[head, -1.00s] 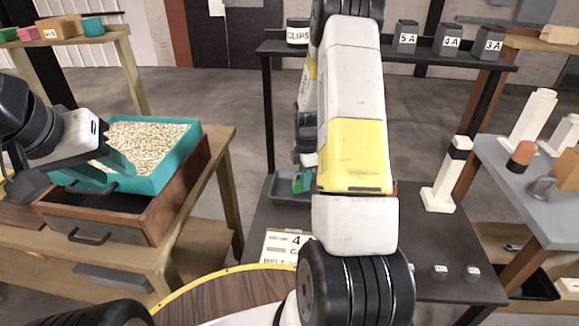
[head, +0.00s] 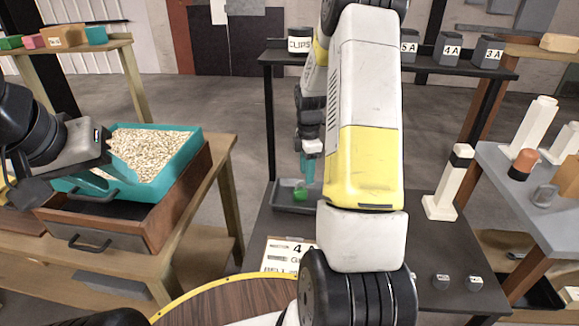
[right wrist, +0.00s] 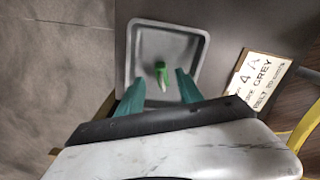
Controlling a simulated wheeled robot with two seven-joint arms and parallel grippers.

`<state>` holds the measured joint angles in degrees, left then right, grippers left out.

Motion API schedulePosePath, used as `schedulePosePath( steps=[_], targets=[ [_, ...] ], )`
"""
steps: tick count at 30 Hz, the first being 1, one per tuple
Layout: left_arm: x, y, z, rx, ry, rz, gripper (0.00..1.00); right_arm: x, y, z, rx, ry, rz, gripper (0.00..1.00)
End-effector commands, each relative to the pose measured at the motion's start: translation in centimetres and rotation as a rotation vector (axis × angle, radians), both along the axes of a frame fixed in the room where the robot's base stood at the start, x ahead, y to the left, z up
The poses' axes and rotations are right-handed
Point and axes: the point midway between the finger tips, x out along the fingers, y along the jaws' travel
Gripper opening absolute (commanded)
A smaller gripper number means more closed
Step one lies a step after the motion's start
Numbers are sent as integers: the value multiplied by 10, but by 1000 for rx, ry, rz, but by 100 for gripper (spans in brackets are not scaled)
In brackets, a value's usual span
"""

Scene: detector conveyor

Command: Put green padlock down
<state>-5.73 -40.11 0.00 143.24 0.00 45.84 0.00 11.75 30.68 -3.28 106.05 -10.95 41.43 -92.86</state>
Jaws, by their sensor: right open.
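The green padlock (head: 300,195) lies in a small grey tray (head: 283,207) on the dark table. In the right wrist view the padlock (right wrist: 160,72) sits near the middle of the tray (right wrist: 138,32). My right gripper (right wrist: 157,88) is open, its teal fingers apart on either side of the padlock's near end, with no visible grip. In the head view my right gripper (head: 308,168) is just above the padlock, partly hidden behind my forearm. My left gripper (head: 88,182) is at the teal pellet bin; its finger gap is unclear.
A label card (head: 284,255) lies in front of the grey tray. A white post (head: 448,185) stands on the dark table at right. Labelled grey boxes (head: 449,48) line the back shelf.

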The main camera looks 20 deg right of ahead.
Motion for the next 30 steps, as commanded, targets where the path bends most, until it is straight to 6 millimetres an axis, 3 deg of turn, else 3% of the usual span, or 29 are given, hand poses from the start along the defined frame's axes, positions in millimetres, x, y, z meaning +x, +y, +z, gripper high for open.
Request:
schedulePosePath(
  steps=[5, 8, 12, 18, 24, 30],
  targets=[
    [0, 0, 0, 0, 0, 0, 36, -6, 11, 37, 7, -41, -91, 43],
    [0, 0, 0, 0, 0, 0, 36, -17, 27, 75, 24, -91, -216, 43],
    [0, 0, 0, 0, 0, 0, 36, -43, 52, 129, 69, -165, -425, 43],
    [0, 0, 0, 0, 0, 0, 36, -93, 86, 190, 168, -248, -717, 43],
    [0, 0, 0, 0, 0, 0, 36, -150, 115, 230, 305, -303, -998, 43],
    [0, 0, 0, 0, 0, 0, 36, -204, 137, 248, 451, -316, -1244, 43]
  ],
)
